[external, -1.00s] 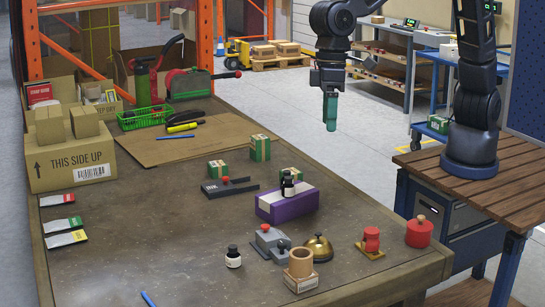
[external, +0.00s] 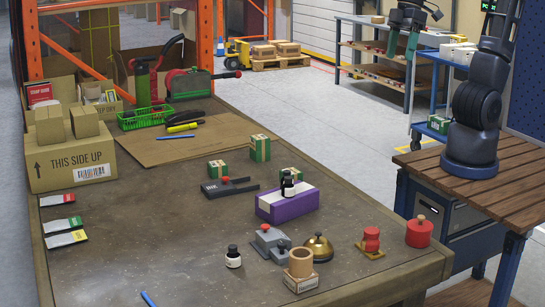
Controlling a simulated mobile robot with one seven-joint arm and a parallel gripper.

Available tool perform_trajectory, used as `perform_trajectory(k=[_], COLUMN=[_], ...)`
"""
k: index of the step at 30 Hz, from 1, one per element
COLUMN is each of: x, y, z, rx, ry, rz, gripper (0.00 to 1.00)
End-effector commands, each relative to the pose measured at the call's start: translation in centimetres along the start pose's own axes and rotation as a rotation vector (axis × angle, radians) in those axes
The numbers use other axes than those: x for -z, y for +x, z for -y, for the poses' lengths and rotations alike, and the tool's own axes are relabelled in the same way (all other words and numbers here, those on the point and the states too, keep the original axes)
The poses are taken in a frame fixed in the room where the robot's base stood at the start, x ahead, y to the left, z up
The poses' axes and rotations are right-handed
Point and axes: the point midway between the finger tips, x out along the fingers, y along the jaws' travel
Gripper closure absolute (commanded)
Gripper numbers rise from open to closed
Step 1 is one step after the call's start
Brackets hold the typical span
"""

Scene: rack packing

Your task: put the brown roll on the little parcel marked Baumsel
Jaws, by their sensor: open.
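The brown roll (external: 301,262), a short tan tube with an open top, stands upright on a little parcel (external: 301,283) near the front edge of the workbench. The parcel is a small cardboard box with a pale printed label, too small to read here. The roll rests on its top and no gripper touches it. My gripper (external: 402,44) is high at the upper right, beyond the bench and far from the roll. Its two green fingers are spread apart with nothing between them.
Beside the roll stand a brass bell (external: 318,248), a grey metal device (external: 268,240) and a dark bottle (external: 233,257). A purple box (external: 287,205) bearing another bottle is behind. Red items (external: 419,232) stand at right. The bench's left middle is clear.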

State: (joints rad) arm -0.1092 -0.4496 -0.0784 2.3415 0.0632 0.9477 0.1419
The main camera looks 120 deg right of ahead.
Motion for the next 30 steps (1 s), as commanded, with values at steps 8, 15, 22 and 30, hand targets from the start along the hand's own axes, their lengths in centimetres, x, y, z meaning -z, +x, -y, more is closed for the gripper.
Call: perform_trajectory(k=[8, 15, 22, 30], x=[-7.1, -10.7, -11.2, -11.2], y=[-1.6, -1.6, -1.5, -1.5], z=[-2.1, -3.1, -3.3, -3.3], rx=[-0.047, -0.082, -0.089, -0.089], ry=[-0.098, -0.149, -0.159, -0.158], rz=[-0.072, -0.105, -0.109, -0.108], gripper=[0.32, 0.32, 0.32, 0.32])
